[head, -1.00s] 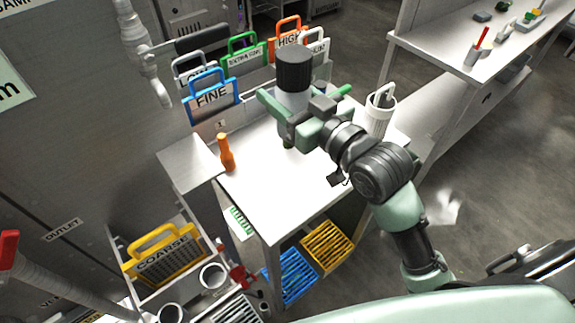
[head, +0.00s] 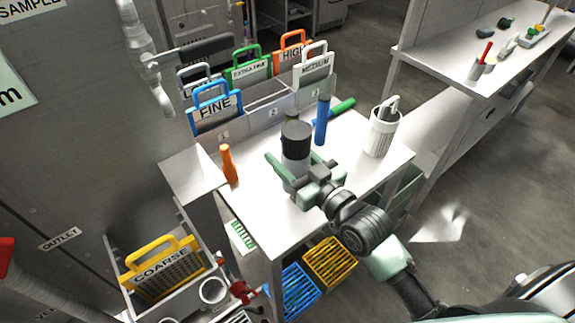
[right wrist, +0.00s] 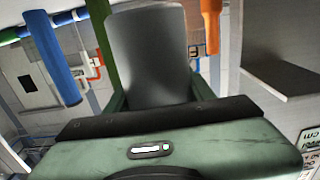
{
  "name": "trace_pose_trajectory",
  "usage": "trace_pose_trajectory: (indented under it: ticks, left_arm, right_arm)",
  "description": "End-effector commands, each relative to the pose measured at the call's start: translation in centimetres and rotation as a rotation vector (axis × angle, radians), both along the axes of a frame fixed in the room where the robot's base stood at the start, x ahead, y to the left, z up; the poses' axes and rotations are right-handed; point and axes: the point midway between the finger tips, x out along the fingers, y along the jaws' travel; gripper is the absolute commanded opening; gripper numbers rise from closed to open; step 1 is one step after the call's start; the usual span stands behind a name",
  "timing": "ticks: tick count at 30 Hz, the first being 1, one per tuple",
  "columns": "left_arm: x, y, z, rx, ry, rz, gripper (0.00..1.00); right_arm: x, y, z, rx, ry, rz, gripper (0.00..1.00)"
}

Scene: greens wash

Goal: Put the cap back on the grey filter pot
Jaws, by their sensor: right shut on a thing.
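The grey filter pot (head: 294,168) is a grey cylinder with a black cap-like top (head: 296,135) on its upper end. It is upright over the middle of the white table. My right gripper (head: 290,176) is shut around the grey body. In the right wrist view the smooth grey cylinder (right wrist: 150,55) fills the space between the jaws, and its black top does not show there. The lower part of the pot is hidden by the gripper, so I cannot tell whether it touches the table. My left gripper is not in view.
An orange handle-like piece (head: 228,164) and a blue one (head: 322,120) stand upright on the table (head: 255,222); a green one (head: 343,105) lies behind. A white ribbed pot (head: 381,137) stands at right. Labelled screens such as FINE (head: 215,108) line the back.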

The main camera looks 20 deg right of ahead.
Motion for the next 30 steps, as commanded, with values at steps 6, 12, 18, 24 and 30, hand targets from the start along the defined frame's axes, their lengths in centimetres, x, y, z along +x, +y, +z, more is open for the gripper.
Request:
trace_pose_trajectory:
  ticks: [6, 12, 18, 24, 30]
  left_arm:
    - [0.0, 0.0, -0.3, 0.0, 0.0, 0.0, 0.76]
    - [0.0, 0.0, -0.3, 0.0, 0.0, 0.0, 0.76]
    - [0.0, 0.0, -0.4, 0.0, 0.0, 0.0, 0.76]
    - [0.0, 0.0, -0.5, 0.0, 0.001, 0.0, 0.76]
    - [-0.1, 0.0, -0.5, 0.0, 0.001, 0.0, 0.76]
  right_arm:
    - [0.0, 0.0, -3.3, -0.002, 0.002, 0.0, 0.0]
    - [0.0, 0.0, -3.6, -0.001, -0.001, 0.0, 0.0]
    - [0.0, 0.0, -3.8, -0.001, 0.0, 0.0, 0.0]
    - [0.0, 0.0, -4.1, -0.001, 0.003, 0.0, 0.75]
    - [0.0, 0.0, -4.1, -0.001, 0.003, 0.0, 0.75]
